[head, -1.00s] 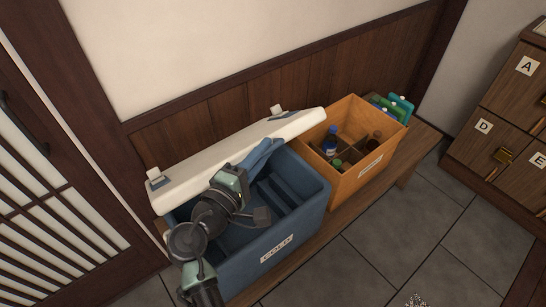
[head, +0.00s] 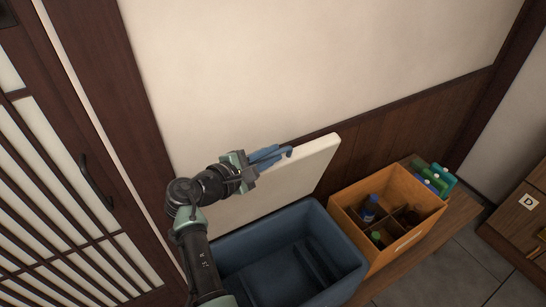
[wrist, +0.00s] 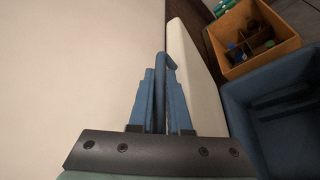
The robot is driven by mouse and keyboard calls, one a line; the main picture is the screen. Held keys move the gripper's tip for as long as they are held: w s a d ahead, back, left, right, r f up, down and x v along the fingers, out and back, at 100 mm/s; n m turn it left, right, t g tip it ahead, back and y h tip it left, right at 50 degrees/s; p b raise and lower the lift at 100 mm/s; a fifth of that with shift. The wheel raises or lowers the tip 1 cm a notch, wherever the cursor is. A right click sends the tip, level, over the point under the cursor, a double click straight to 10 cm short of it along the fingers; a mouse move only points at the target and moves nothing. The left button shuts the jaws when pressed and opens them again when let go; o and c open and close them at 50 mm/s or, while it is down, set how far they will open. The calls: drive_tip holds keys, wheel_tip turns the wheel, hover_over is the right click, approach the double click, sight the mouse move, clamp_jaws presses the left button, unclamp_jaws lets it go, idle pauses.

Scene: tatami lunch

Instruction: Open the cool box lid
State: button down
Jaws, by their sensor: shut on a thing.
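The blue cool box (head: 357,262) stands open on a low wooden bench, and its inside shows. Its white lid (head: 316,162) stands steeply raised at the back of the box, near the wall. My gripper (head: 282,156) is at the lid's upper edge. In the wrist view its blue fingers (wrist: 163,92) are close together beside the lid (wrist: 190,85). The gripper is shut on the lid's handle, which the fingers mostly hide. The cool box also shows at the right of the wrist view (wrist: 245,90).
An orange crate (head: 420,235) with bottles in its compartments stands right of the cool box. Green and blue packs (head: 434,178) stand behind it. A slatted sliding door (head: 60,200) is at the left, and a wooden cabinet (head: 515,225) at the far right. The wall is close behind the lid.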

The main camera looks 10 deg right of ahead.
drive_tip(key=shift+w+a+r, duration=0.1)
drive_tip(key=shift+w+a, duration=0.05)
drive_tip(key=shift+w, duration=0.25)
drive_tip(key=c, duration=0.9)
unclamp_jaws()
drive_tip(key=shift+o, duration=0.2)
drive_tip(key=b+v, duration=0.1)
drive_tip(key=v, duration=1.2)
